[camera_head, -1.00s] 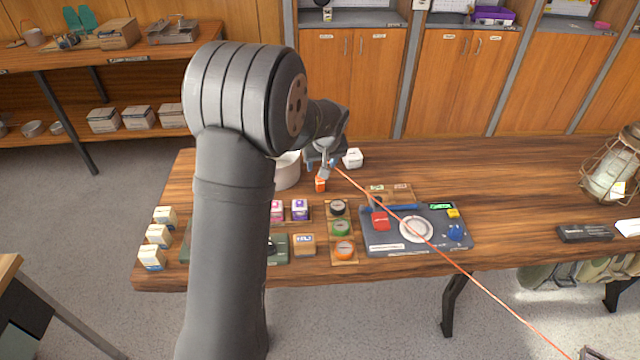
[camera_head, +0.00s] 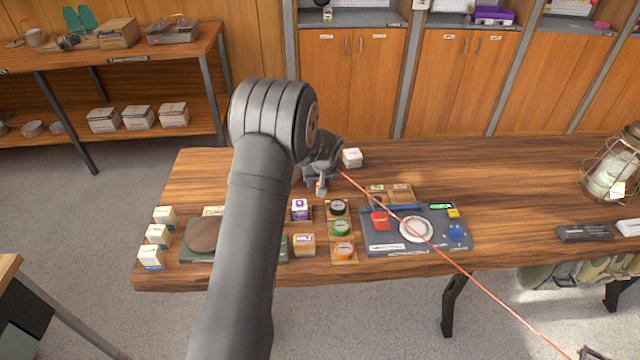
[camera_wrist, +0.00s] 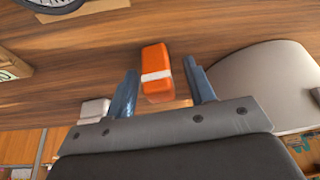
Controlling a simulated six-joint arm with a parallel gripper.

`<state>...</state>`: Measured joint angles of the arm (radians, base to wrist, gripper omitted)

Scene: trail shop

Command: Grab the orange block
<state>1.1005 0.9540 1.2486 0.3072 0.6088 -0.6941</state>
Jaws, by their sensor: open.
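The orange block (camera_wrist: 155,60) with a white band stands on the wooden table in the wrist view. My gripper (camera_wrist: 161,68) is open, with one blue finger on each side of the block. The lower part of the block appears between the fingers, with a visible gap on both sides; how deep it sits between them is hard to tell. In the head view my gripper (camera_head: 320,188) is low over the table, behind the row of round tins, and the block is hidden there.
A pale rounded container (camera_wrist: 265,85) stands close right of the fingers in the wrist view. A white box (camera_head: 352,158) is just behind my gripper. A purple box (camera_head: 300,209), round tins (camera_head: 338,208) and a grey tray (camera_head: 380,245) lie in front. The table's right middle is mostly clear.

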